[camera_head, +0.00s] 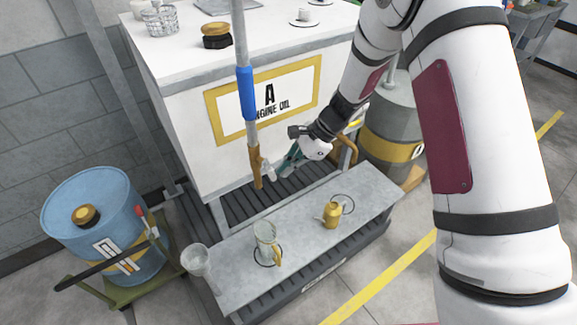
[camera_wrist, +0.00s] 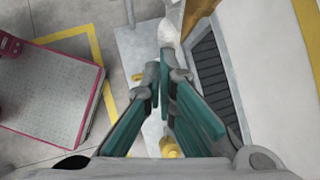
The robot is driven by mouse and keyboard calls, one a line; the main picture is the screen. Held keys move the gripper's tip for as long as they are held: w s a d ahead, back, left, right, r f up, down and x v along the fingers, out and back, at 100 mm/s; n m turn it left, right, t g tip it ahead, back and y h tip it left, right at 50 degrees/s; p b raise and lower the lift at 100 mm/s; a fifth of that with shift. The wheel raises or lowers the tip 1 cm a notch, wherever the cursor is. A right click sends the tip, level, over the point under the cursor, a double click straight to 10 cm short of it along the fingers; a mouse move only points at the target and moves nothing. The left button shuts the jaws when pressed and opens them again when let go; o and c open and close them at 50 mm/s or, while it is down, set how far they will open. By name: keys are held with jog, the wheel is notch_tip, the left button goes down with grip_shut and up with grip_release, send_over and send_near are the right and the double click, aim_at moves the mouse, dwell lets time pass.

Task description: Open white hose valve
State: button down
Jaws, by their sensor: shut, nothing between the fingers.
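The hose (camera_head: 240,40) hangs down in front of the white cabinet, with a blue sleeve (camera_head: 246,93) and a brass-coloured nozzle (camera_head: 255,165) at its lower end. A small white valve handle (camera_head: 267,170) sticks out to the right of the nozzle. My gripper (camera_head: 287,168) is just right of the handle. In the wrist view the gripper's teal fingers (camera_wrist: 160,82) are together and empty. The white handle (camera_wrist: 168,36) and part of the nozzle (camera_wrist: 200,12) show just beyond the fingertips. I cannot tell whether fingers and handle touch.
Below is a grey bench (camera_head: 300,240) with a glass jug (camera_head: 266,240) and a brass can (camera_head: 332,214). A clear cup (camera_head: 196,259) is at its left end. A blue drum (camera_head: 92,215) stands left, a grey drum (camera_head: 390,125) right. The cabinet (camera_head: 175,110) stands behind the hose.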

jog(key=g+y+b, duration=0.1)
jog(key=f+b, duration=0.1)
jog(key=shift+s+a+m+g+y+b, duration=0.25)
jog(key=shift+s+m+g+y+b, duration=0.05)
jog(key=shift+g+y+b, duration=0.1)
jog(key=shift+r, duration=0.1)
dwell(0.3)
